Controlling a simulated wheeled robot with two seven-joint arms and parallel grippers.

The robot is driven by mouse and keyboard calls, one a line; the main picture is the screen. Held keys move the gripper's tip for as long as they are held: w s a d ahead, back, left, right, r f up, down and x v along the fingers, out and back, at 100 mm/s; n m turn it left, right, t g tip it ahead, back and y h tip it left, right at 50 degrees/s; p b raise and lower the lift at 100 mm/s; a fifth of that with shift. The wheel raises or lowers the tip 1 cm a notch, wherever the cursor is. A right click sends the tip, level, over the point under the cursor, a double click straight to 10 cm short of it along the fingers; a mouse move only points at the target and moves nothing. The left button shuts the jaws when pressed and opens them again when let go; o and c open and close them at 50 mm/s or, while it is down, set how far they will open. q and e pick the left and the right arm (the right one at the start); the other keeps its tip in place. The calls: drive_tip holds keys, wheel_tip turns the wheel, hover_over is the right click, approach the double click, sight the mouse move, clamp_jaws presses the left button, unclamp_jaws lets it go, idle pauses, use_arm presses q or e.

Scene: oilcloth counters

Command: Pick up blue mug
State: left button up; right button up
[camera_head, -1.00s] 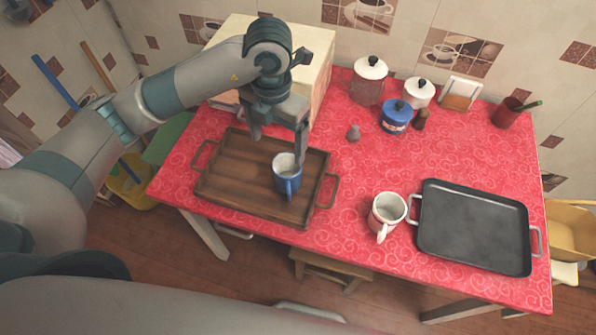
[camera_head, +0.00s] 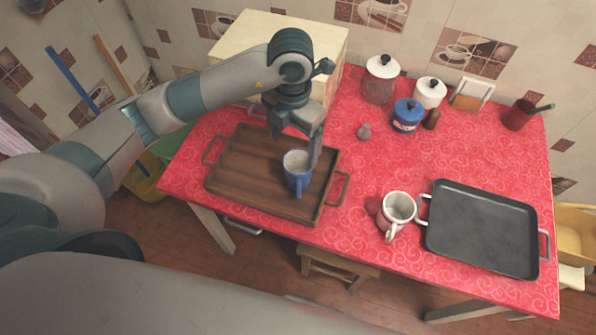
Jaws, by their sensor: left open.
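The blue mug (camera_head: 297,172) stands upright on the brown wooden tray (camera_head: 238,187), toward the tray's right side. It has a pale inside, and its handle points toward the front. My left gripper (camera_head: 295,150) is open and hangs down just behind the mug. One finger is in view close to the mug's right rear side; the other finger is hard to make out. I cannot tell whether the fingers touch the mug. My right gripper is not in view.
A white mug (camera_head: 397,212) stands right of the tray, beside a black griddle pan (camera_head: 480,230). Jars, including a blue one (camera_head: 407,116), and small shakers line the back. A cream box (camera_head: 300,42) stands behind my left arm. Red cloth between is clear.

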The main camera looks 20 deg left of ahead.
use_arm(q)
drive_tip(key=p, duration=0.2)
approach(295, 166)
drive_tip(key=s, duration=0.1)
drive_tip(key=s+f, duration=0.1)
drive_tip(key=s+d, duration=0.1)
drive_tip(key=s, duration=0.1)
drive_tip(key=shift+f, duration=0.7)
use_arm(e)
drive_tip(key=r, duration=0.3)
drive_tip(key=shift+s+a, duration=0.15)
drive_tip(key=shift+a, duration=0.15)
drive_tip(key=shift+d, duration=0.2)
use_arm(q)
drive_tip(key=shift+w+d+f+p, duration=0.15)
drive_tip(key=shift+f+p, duration=0.3)
drive_tip(key=shift+p, duration=0.25)
drive_tip(key=f+p, duration=0.1)
drive_tip(key=f, duration=0.3)
drive_tip(key=shift+w+d+f+p, duration=0.1)
drive_tip(key=shift+w+d+p, duration=0.1)
drive_tip(key=shift+p, duration=0.2)
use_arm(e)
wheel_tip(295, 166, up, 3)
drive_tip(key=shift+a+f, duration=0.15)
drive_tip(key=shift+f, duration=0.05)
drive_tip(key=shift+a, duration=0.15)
